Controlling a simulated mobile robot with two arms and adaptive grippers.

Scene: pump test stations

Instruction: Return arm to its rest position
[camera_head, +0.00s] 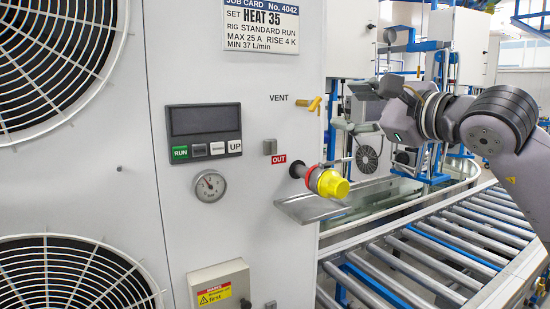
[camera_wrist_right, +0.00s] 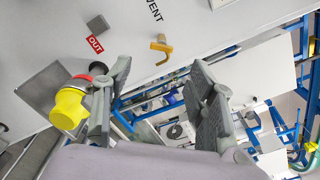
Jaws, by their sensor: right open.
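My right arm comes in from the right in the head view. Its gripper (camera_head: 346,106) is open and empty, in the air to the right of the white station panel (camera_head: 240,250). It is above and to the right of the yellow-capped outlet (camera_head: 327,183). In the right wrist view the two grey fingers of this gripper (camera_wrist_right: 160,68) are spread apart with nothing between them. The yellow cap (camera_wrist_right: 68,108) shows to the left of the left finger, which hides part of the outlet's surroundings. My left gripper is in neither view.
A yellow vent handle (camera_head: 314,104) sticks out from the panel near the gripper. A metal drip tray (camera_head: 310,207) juts out below the outlet. A roller conveyor (camera_head: 430,250) runs at the right, its visible rollers bare. Blue-framed stations stand behind.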

